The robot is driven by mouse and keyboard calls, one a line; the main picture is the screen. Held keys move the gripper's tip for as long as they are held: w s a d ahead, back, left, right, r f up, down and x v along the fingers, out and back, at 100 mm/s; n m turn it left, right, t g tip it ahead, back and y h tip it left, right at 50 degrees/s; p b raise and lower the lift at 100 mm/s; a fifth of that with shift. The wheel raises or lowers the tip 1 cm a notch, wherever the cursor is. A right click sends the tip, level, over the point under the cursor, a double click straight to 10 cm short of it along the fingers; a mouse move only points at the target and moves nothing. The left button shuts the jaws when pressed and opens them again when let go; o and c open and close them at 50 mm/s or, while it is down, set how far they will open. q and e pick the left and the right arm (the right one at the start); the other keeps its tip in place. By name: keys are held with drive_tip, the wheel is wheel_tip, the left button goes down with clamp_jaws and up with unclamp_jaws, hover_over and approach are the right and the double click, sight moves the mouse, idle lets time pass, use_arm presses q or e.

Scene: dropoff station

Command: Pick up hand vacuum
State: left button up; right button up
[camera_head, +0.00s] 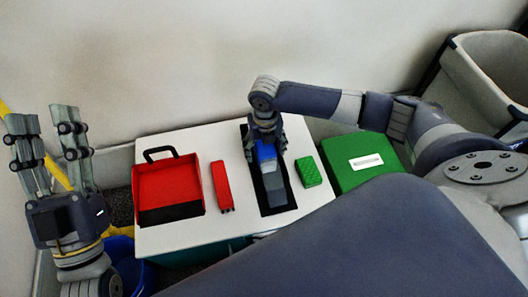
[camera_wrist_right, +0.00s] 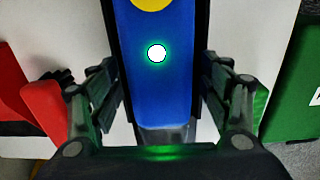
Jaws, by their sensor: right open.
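The hand vacuum (camera_head: 274,187), blue with a grey end, lies in a black recess in the white table. In the right wrist view its blue body (camera_wrist_right: 158,95) shows a glowing white-and-green round spot and part of a yellow disc. My right gripper (camera_head: 267,150) is directly above its blue part, pointing down. In the wrist view its fingers (camera_wrist_right: 157,85) are open, one on each side of the blue body, with gaps between. My left gripper (camera_head: 46,125) is at the far left, fingers up, apart and empty.
On the white table (camera_head: 178,232) are a red open case (camera_head: 168,183) and a red block (camera_head: 222,187) to the left, and a green block (camera_head: 308,171) to the right. A green box (camera_head: 358,160) stands right of the table. A blue bucket (camera_head: 125,258) is at lower left.

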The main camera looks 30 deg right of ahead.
drive_tip(key=shift+c, duration=0.6)
clamp_jaws()
